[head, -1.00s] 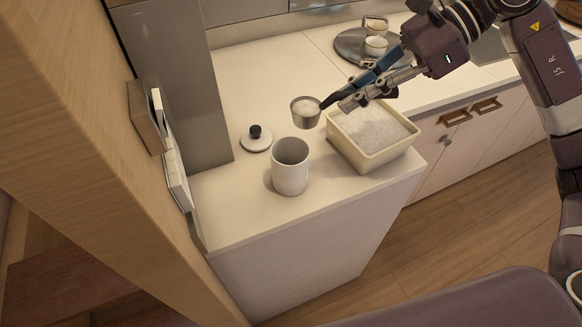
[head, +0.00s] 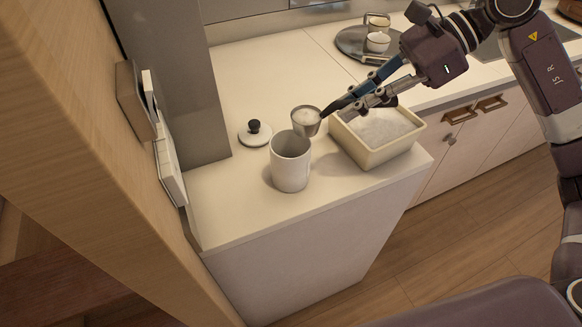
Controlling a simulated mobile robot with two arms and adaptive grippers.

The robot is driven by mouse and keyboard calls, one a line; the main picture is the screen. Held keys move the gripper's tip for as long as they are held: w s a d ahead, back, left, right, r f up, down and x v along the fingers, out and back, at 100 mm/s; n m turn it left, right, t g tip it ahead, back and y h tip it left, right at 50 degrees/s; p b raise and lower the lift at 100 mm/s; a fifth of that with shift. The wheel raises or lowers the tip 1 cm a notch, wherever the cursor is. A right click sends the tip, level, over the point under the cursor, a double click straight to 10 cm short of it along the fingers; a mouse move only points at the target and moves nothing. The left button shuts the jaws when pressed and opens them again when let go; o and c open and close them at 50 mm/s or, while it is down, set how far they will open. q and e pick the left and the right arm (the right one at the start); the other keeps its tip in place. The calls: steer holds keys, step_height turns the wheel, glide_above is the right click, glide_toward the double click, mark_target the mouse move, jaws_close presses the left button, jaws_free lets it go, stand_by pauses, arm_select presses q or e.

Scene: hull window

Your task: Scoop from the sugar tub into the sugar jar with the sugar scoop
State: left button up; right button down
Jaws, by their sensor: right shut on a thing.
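My right gripper (head: 352,106) is shut on the sugar scoop (head: 306,127) by its handle. The scoop is a small metal cup with white sugar in it. It is held about level, just behind and right of the jar's mouth. The sugar jar (head: 291,170) is a white open cylinder standing upright on the counter; I cannot see its bottom inside. The sugar tub (head: 384,154) is a cream square box with white sugar (head: 378,127) in it, right of the jar. The gripper is over the tub's far left side. My left gripper is not in view.
A white lid with a black knob (head: 255,132) lies left of the jar. A round tray (head: 352,43) with cups stands at the back right. A grey pillar (head: 184,90) bounds the counter's left side. The counter's front edge runs close to jar and tub.

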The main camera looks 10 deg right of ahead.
steer(key=shift+f, duration=0.35)
steer(key=shift+r, duration=0.15)
stand_by(0.4)
steer(key=shift+r+p, duration=0.15)
steer(key=shift+p, duration=0.15)
steer(key=shift+a+r+h+p, duration=0.35)
steer(key=shift+r+h+p, duration=0.65)
steer(key=shift+p, duration=1.7)
steer(key=shift+f, duration=0.2)
